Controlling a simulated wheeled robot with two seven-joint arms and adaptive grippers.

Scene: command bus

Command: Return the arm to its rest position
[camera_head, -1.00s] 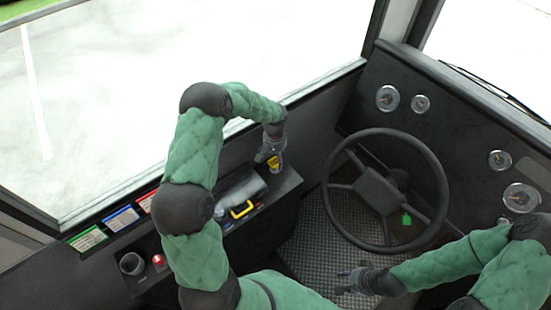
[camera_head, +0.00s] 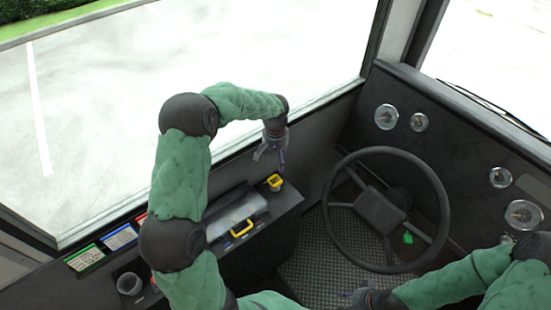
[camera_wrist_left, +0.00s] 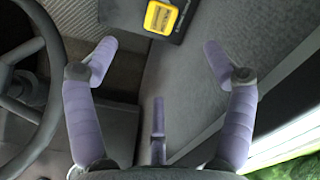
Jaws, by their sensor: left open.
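My left arm, in green sleeves, comes in from the lower left of the head view and bends over the side console. My left gripper (camera_head: 270,152) hangs above the far end of the console, near the side window. In the left wrist view its purple fingers (camera_wrist_left: 158,62) are spread open with nothing between them. A yellow switch block (camera_head: 274,182) on the console lies just beyond the fingers and apart from them; it also shows in the left wrist view (camera_wrist_left: 161,17). My right gripper (camera_head: 362,296) is low by the steering wheel, mostly cut off and dark.
The steering wheel (camera_head: 340,169) stands right of the left gripper. The side console (camera_head: 277,206) carries a grey lid with a yellow handle (camera_head: 241,228), a cup-like holder (camera_head: 129,283) and coloured labels (camera_head: 119,237). Gauges (camera_head: 387,117) sit on the dashboard. The window edge runs close behind the left arm.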

